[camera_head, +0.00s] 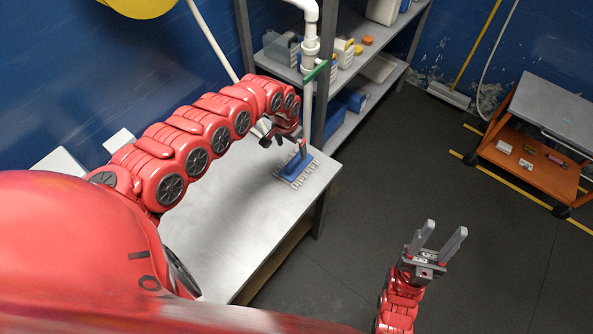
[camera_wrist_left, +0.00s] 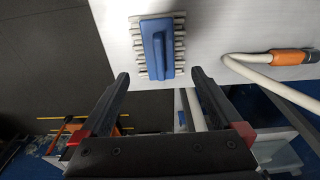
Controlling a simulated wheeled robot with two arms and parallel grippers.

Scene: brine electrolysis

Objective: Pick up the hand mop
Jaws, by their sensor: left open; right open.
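The hand mop (camera_head: 296,169) has a blue body and handle and pale strands. It lies on the metal table (camera_head: 222,213) near the far right corner. My left gripper (camera_head: 288,141) is above the mop, open, with nothing between its fingers. In the left wrist view the blue hand mop (camera_wrist_left: 157,50) lies just beyond the open fingertips (camera_wrist_left: 160,77), roughly centred between them, strands showing on both sides. The fingers look apart from the mop. My right gripper (camera_head: 445,231) is open and empty over the floor, right of the table.
A pale hose with an orange end (camera_wrist_left: 288,57) lies on the table beside the mop. A white pipe (camera_head: 309,45) and grey shelves (camera_head: 345,80) stand behind the table. An orange cart (camera_head: 530,165) is at right. The dark floor between is clear.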

